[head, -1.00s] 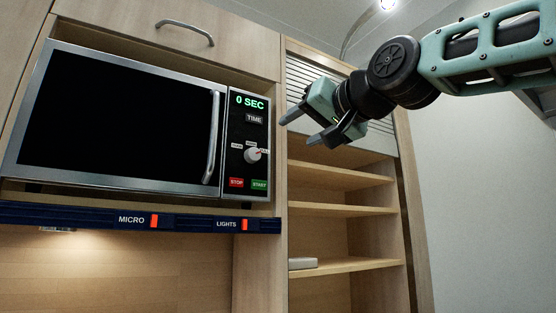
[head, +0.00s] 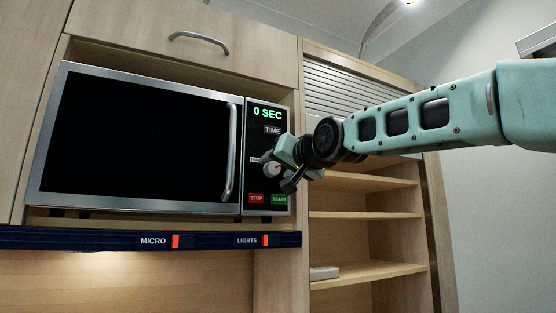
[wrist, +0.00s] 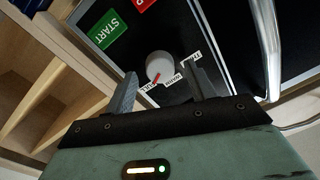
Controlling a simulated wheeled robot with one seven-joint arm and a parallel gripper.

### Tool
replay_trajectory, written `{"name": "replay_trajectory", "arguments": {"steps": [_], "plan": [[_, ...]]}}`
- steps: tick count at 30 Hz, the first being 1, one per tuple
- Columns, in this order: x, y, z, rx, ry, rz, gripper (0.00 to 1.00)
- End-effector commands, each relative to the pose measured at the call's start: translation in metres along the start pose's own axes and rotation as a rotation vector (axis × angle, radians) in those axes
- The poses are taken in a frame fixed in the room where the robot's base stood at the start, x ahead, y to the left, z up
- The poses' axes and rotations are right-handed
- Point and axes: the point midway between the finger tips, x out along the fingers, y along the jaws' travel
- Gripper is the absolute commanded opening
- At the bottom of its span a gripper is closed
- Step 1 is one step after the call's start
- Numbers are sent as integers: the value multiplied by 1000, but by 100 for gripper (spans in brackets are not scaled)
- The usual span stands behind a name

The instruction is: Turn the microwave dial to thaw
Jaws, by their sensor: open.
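The microwave (head: 140,140) sits in the cabinet with its door shut and its display showing 0 SEC. Its round pale dial (head: 269,169) is on the control panel, partly hidden by my gripper (head: 278,172). In the wrist view the dial (wrist: 159,64) has a red pointer toward the lower-left label, with small labels around it too small to read surely. My gripper (wrist: 163,87) is open there, its fingers on either side of the dial's near side. I cannot tell whether they touch it.
Red STOP (head: 256,198) and green START (head: 279,198) buttons are just below the dial. The door handle (head: 232,152) stands out to the left. A dark rail (head: 100,239) with MICRO and LIGHTS switches runs beneath. Open shelves (head: 365,216) are at the right.

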Motion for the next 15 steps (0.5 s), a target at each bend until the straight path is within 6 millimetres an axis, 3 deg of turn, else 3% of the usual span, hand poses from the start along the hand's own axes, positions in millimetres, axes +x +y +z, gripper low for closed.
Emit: {"name": "replay_trajectory", "arguments": {"steps": [12,15], "plan": [[9,0,0,-1,1,0,55],[9,0,0,-1,1,0,30]]}}
